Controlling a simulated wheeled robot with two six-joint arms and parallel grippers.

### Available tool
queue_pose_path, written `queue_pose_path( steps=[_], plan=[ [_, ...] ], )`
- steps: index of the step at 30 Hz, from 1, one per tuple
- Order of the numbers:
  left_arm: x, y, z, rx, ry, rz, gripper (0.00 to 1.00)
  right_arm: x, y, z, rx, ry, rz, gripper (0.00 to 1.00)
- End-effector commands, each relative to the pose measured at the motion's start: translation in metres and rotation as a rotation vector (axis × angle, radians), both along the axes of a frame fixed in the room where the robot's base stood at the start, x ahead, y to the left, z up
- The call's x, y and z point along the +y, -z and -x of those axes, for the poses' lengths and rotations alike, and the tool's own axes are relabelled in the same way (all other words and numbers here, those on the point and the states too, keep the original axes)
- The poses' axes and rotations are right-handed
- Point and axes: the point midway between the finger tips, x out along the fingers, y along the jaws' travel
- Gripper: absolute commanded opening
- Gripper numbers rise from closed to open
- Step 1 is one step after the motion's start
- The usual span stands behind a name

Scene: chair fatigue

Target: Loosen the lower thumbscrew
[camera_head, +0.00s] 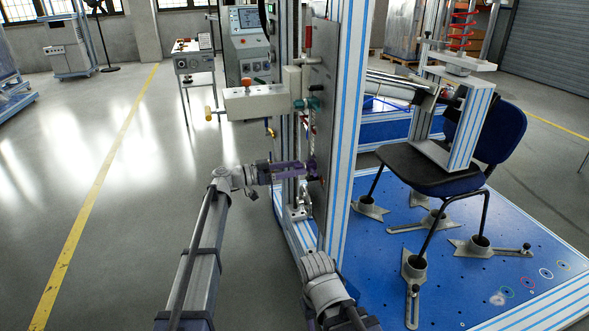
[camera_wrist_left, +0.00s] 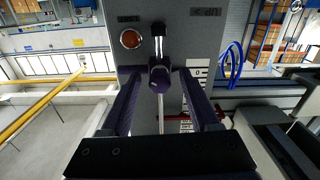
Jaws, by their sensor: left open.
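My left gripper (camera_head: 311,171) reaches in from the left to the side panel of the upright frame. In the left wrist view its two purple fingers (camera_wrist_left: 160,73) are open, one on each side of a dark round knob (camera_wrist_left: 159,77) on a grey panel (camera_wrist_left: 185,42). I see a gap on both sides of the knob, and it looks like a thumbscrew. In the head view the arm and fingers largely hide the knob. My right gripper does not show.
A chair (camera_head: 420,168) stands on the blue base plate (camera_head: 380,285), its feet in metal clamps. The striped upright (camera_head: 347,130) stands just right of my left gripper. A white valve box (camera_head: 256,101) juts out above my left forearm. The floor at left is clear.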

Motion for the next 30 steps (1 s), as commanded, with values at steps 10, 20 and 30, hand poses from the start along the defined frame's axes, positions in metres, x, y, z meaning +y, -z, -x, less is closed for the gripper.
queue_pose_path(
  steps=[10, 20, 30],
  plan=[
    [-0.0020, 0.0001, -0.0005, 0.000, 0.000, 0.000, 0.57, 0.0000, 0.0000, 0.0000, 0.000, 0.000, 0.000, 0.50],
    [-0.0019, 0.0001, -0.0004, 0.000, 0.000, 0.000, 0.20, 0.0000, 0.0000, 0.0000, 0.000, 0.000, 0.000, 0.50],
    [-0.0018, 0.0001, -0.0005, 0.000, 0.000, 0.000, 0.00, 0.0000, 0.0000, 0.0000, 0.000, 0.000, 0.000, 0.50]
  ],
)
